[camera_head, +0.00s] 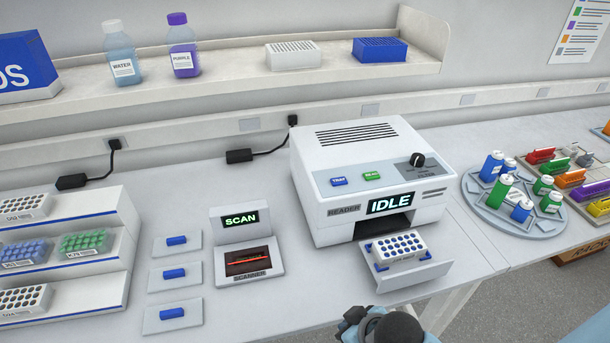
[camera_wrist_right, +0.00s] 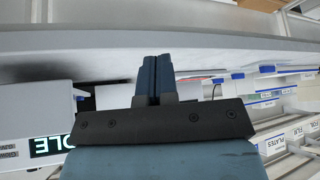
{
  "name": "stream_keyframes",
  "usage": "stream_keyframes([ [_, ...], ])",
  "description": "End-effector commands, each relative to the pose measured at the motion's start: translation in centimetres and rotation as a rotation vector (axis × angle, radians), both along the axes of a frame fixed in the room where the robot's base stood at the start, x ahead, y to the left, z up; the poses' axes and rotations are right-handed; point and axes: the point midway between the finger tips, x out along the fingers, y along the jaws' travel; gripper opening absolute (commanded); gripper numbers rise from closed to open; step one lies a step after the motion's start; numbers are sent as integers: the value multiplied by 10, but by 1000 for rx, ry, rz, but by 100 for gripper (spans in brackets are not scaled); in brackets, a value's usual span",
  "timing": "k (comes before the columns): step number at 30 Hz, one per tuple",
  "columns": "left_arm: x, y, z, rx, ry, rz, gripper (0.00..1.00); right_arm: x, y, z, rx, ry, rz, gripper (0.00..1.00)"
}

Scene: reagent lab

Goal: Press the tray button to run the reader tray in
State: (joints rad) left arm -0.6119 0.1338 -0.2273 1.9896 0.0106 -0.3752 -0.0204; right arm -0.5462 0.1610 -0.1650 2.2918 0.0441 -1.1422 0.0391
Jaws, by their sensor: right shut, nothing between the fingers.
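The white reader (camera_head: 370,185) stands on the bench, its display (camera_head: 391,203) showing IDLE. The blue tray button (camera_head: 339,181) is on its top panel, left of a green button (camera_head: 372,176). The reader tray (camera_head: 420,272) sticks out at the front, holding a white rack with blue-ringed wells (camera_head: 398,249). My right gripper (camera_wrist_right: 154,78) is shut and empty in the wrist view. Part of my right arm shows at the bottom of the head view, in front of the tray and apart from the buttons. Part of the reader's display also shows in the wrist view (camera_wrist_right: 50,145). My left gripper is not in view.
A scanner (camera_head: 248,264) with a SCAN sign and several blue-handled plates lie left of the reader. A stepped rack (camera_head: 125,240) is at far left. A round carousel (camera_head: 485,208) with cans stands right. A shelf (camera_head: 230,75) runs behind. A black knob (camera_head: 417,160) rises from the reader's top.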

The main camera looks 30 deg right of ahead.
Motion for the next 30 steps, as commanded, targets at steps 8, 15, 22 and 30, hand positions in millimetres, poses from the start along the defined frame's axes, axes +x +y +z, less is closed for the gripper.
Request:
stream_keyframes([
  [8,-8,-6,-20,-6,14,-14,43,57,-15,52,71,67,-33,0],
  [15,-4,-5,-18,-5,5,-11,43,132,-30,97,182,23,-83,0],
  [22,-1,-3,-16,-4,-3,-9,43,201,-62,156,299,-11,-187,0],
  [30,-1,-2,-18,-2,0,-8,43,256,-110,235,437,-40,-344,0],
])
